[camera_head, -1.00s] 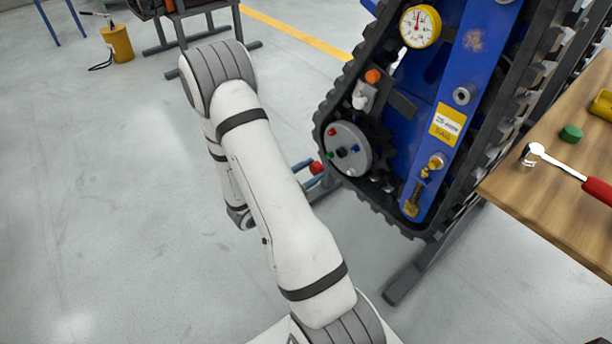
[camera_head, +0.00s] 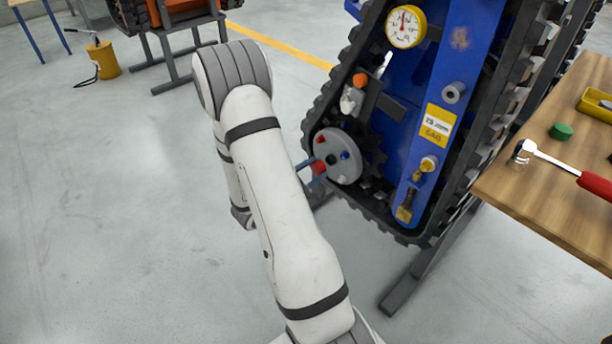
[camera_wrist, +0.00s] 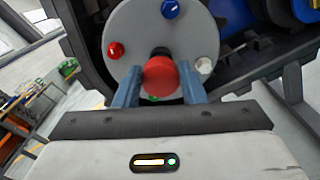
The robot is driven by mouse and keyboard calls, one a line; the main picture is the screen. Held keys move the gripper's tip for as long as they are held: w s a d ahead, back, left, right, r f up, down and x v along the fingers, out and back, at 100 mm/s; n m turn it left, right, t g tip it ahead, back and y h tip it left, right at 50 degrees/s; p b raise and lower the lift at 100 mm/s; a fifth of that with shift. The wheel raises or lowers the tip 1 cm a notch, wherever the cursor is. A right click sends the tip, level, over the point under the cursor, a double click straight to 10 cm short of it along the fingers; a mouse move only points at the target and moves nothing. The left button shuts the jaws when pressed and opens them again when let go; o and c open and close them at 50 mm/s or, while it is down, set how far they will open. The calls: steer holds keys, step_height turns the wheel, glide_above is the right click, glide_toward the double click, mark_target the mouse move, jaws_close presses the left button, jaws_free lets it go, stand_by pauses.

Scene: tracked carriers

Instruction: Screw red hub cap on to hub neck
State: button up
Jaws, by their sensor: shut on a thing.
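The red hub cap (camera_wrist: 160,80) is between the two blue fingers of my gripper (camera_wrist: 159,88) in the wrist view. My gripper is shut on it. The cap is in front of the dark hub neck (camera_wrist: 160,52), which shows just above it and is mostly hidden. I cannot tell whether they touch. The neck is at the middle of the grey hub disc (camera_wrist: 140,22). In the head view the red cap (camera_head: 319,167) overlaps the lower left of the grey disc (camera_head: 345,165), with my gripper (camera_head: 316,171) around it.
Small red (camera_wrist: 115,50), blue (camera_wrist: 170,8) and white (camera_wrist: 204,65) knobs sit around the disc, with a green one partly hidden below the cap. Black track (camera_head: 308,118) surrounds the blue carrier frame (camera_head: 440,85).

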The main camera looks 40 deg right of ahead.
mark_target(317, 169)
steer(key=shift+d, duration=0.6)
steer(key=shift+w+d+b, duration=0.1)
steer(key=shift+d+b, duration=0.35)
steer(key=shift+d, duration=0.95)
stand_by(1.5)
steer(key=o, duration=1.2)
steer(key=shift+s+a+p, duration=0.15)
steer(key=shift+a+p, duration=0.25)
steer(key=shift+a, duration=1.55)
steer(key=shift+s+a+p, duration=0.15)
steer(key=shift+a+p, duration=0.25)
steer(key=shift+a, duration=1.55)
